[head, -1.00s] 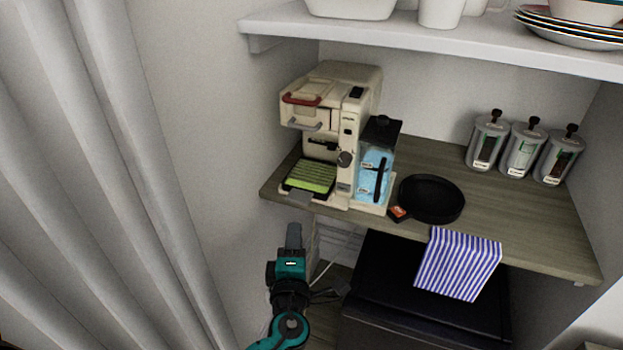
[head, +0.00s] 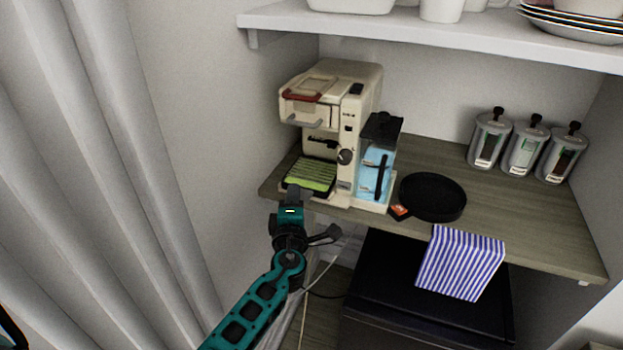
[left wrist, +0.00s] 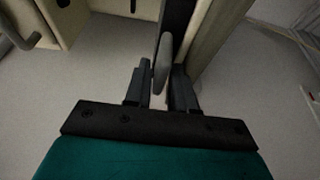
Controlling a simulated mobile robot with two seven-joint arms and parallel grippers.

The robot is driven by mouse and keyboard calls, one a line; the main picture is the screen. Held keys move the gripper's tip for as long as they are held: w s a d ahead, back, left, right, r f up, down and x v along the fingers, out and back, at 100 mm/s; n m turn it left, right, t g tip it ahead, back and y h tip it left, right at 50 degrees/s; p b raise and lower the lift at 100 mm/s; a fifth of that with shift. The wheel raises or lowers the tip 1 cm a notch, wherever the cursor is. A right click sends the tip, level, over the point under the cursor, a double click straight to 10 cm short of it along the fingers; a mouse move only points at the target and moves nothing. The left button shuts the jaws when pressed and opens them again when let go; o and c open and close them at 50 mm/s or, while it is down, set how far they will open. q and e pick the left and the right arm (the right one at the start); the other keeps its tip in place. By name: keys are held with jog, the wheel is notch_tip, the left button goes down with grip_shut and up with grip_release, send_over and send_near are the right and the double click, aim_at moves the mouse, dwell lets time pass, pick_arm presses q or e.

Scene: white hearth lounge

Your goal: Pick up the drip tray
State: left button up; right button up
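The drip tray (head: 311,174) has a green slatted top in a dark frame. It sits in the base of the cream coffee machine (head: 332,85), below the spout. My left gripper (head: 297,192) is at the tray's front edge in the head view and covers its front tab there. In the left wrist view, the grey tab (left wrist: 162,66) stands between the two fingers of my left gripper (left wrist: 161,88). The fingers are apart, with a gap showing beside the tab. My right gripper is not in view.
A blue water tank (head: 375,170) stands beside the machine on the wooden counter (head: 500,215). Right of it are a black round dish (head: 432,197), a striped cloth (head: 460,262) over the edge and three canisters (head: 523,149). A white shelf (head: 430,38) hangs above.

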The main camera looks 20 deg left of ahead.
pick_arm(q)
grip_shut()
jog(key=shift+r, duration=0.15)
dwell(0.4)
